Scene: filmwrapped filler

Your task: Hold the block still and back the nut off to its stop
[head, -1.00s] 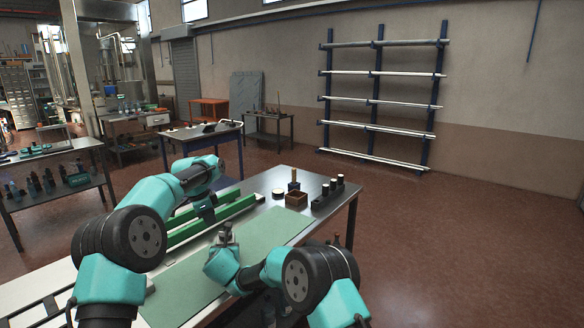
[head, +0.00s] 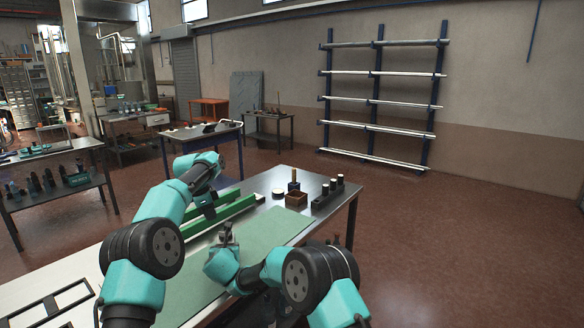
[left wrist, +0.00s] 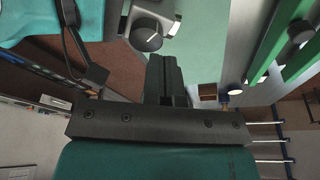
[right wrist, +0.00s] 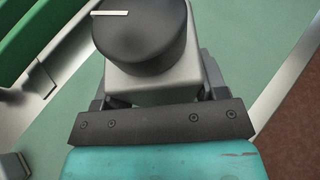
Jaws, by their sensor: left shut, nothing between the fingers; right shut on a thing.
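A pale grey block (right wrist: 165,88) with a round black nut (right wrist: 145,35) on top fills the upper part of the right wrist view. A white line marks the nut's top and points left there. My right gripper (right wrist: 155,100) is shut on the block, with its fingers along the sides. The nut (left wrist: 146,38) and block (left wrist: 165,14) also show at the top of the left wrist view. My left gripper (left wrist: 166,75) is shut and empty, apart from the nut. In the head view my left gripper (head: 208,212) hangs beyond the block, which is small and partly hidden there.
A green mat (head: 270,238) covers the bench under the block. Green rails (head: 225,216) run along behind it. A wooden box (head: 296,199) and a dark rack with several round pieces (head: 328,196) stand at the bench's far right. The mat's right part is clear.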

